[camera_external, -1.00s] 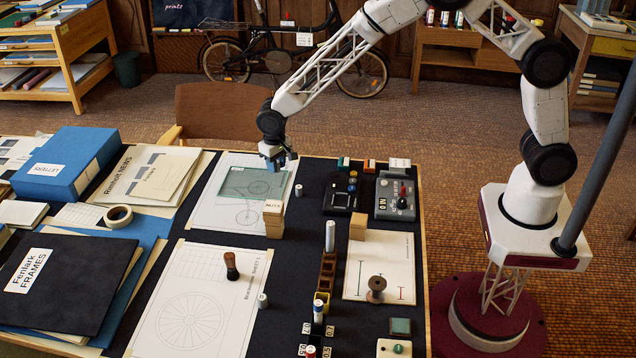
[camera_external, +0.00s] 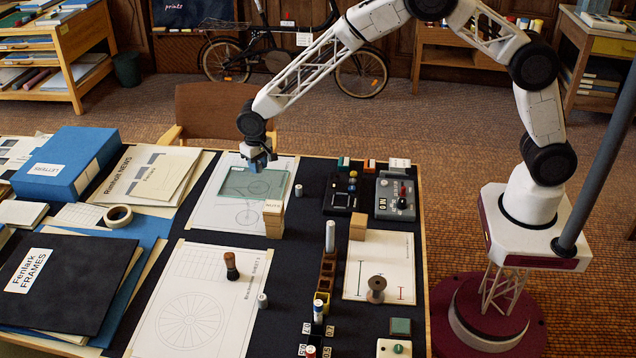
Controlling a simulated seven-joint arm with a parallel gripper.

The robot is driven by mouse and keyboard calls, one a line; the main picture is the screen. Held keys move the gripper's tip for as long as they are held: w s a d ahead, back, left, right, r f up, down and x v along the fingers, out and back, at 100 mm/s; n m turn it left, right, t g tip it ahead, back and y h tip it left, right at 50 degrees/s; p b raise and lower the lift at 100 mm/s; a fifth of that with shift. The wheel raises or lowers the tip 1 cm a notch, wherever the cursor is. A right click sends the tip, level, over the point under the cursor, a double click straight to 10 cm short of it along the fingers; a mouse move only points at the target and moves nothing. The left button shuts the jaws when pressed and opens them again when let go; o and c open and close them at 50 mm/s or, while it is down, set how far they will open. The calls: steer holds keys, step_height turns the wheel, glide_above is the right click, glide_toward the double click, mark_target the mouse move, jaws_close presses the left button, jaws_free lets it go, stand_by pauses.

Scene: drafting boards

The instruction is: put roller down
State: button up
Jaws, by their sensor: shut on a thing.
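My gripper (camera_external: 259,165) is at the far end of the drafting board, over the upper edge of a green translucent sheet (camera_external: 240,184). It points down and is shut on the roller, which is small and mostly hidden by the blue-grey fingers. I cannot tell whether the roller touches the sheet. The green sheet lies on a white drawing (camera_external: 216,218) with part of a bicycle drawn on it.
A wooden block (camera_external: 273,222) stands at the sheet's lower right, with a small grey cylinder (camera_external: 298,190) near it. A dark-handled stamp (camera_external: 231,266) stands on the front drawing. Switch boxes (camera_external: 395,200) are to the right. A chair (camera_external: 215,115) is behind the table.

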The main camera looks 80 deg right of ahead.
steer(key=shift+f, duration=1.65)
steer(key=shift+f, duration=0.15)
steer(key=o, duration=1)
step_height(320, 180, up, 12)
steer(key=shift+r, duration=0.15)
